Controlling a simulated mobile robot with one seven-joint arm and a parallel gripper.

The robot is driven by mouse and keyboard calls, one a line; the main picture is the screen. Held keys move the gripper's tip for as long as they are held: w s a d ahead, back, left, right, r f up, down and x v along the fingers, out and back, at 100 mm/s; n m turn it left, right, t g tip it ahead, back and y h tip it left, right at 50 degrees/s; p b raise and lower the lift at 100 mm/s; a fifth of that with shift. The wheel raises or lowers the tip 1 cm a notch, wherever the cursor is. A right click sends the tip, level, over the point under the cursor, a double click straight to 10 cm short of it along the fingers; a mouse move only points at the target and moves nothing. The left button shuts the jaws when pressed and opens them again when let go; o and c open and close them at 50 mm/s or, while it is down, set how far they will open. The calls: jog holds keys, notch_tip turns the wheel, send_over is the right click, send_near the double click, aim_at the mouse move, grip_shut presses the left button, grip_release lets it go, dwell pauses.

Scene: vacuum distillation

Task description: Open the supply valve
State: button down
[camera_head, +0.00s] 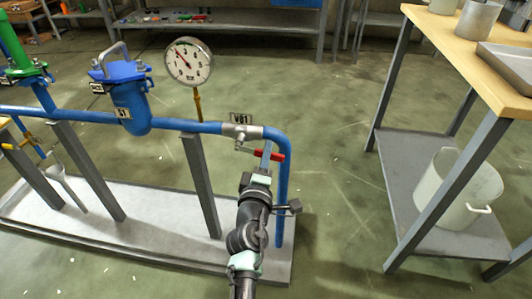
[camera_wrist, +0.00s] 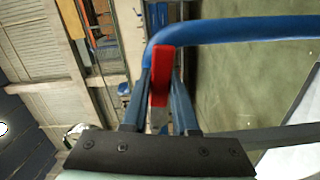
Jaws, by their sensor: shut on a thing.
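A metal valve (camera_head: 242,132) sits in the blue pipe at the right end of the pipe run, under a small tag that seems to read V61. Its red lever (camera_head: 276,156) points right, roughly along the pipe. My gripper (camera_head: 266,152) is shut on the red lever near its outer end, reaching up from below. In the wrist view the red lever (camera_wrist: 160,75) stands between the two fingers of my gripper (camera_wrist: 160,90). The part of the lever behind the fingers is hidden in the head view.
The blue pipe (camera_head: 284,190) bends down just right of the lever. A pressure gauge (camera_head: 189,61) and a blue filter housing (camera_head: 128,98) stand to the left. A grey-legged table (camera_head: 470,150) with a white bucket (camera_head: 455,190) is at the right. Open floor lies between.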

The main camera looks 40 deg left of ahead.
jog(key=shift+f, duration=0.1)
jog(key=c, duration=0.7)
grip_release()
jog(key=shift+s, duration=0.1)
jog(key=p+v, duration=0.4)
jog(key=v, duration=0.8)
jog(key=shift+s+d, duration=0.3)
